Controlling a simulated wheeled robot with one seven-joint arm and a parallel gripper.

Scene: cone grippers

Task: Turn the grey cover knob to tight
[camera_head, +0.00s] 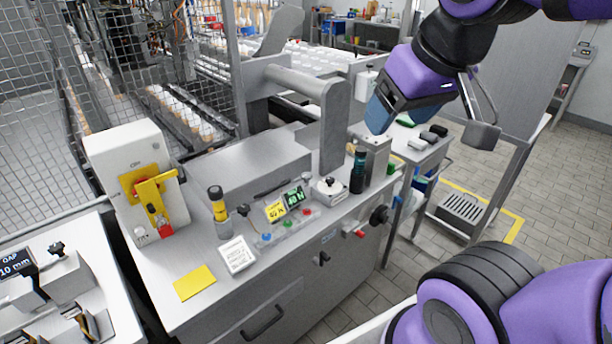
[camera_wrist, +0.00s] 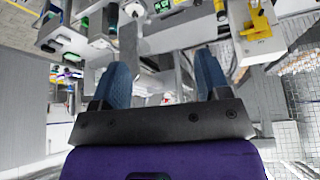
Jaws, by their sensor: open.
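I cannot be sure which knob is the grey cover's. A black knob on a pale round dial (camera_head: 328,188) sits on the bench top beside the displays. A small dark knob (camera_head: 322,258) is on the grey cabinet front. A larger black round knob (camera_head: 380,214) stands out near the cabinet's right corner. Their markings are too small to read. My gripper (camera_head: 380,113) hangs above the bench's right end, apart from these knobs. In the wrist view my gripper (camera_wrist: 163,80) has its two blue fingers wide apart with nothing between them.
A grey upright post with a thick arm (camera_head: 335,125) stands close left of my gripper. A dark bottle (camera_head: 358,170) stands near the right edge. A white box with a yellow lever (camera_head: 150,190) is at left. Wire mesh (camera_head: 45,110) closes the back left.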

